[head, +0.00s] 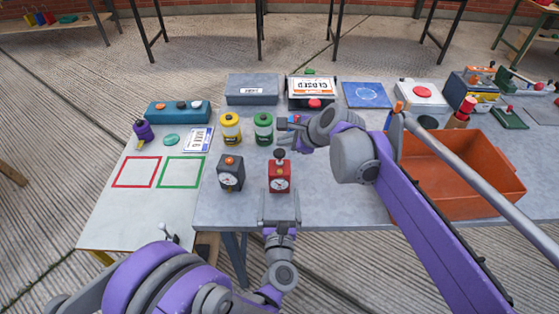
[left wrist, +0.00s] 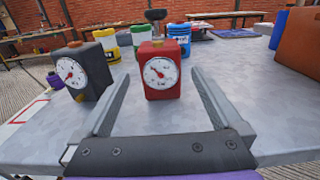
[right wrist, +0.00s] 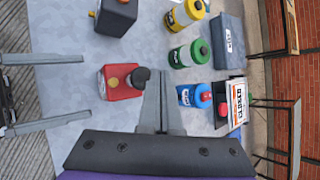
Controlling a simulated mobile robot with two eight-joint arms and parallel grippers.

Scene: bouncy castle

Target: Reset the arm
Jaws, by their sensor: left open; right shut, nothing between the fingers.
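My left gripper (head: 280,197) is open and empty at the table's front edge, facing the red dial box. In the left wrist view its fingers (left wrist: 158,88) spread either side of the red dial box (left wrist: 162,87), which stands upright beyond them, apart from them. The red dial box (head: 279,181) has a dark knob on top. My right gripper (head: 284,123) is shut and empty, above the table near the bottles. In the right wrist view its closed fingers (right wrist: 158,75) point between the red box (right wrist: 117,84) and the blue bottle (right wrist: 190,96). The left gripper's open fingers show at that view's left edge.
A black dial box (head: 230,174) stands left of the red one. Yellow (head: 230,129) and green (head: 263,128) bottles stand behind. An orange bin (head: 475,170) stands on the right, partly behind my right arm. A white side table (head: 110,215) with red and green squares is left.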

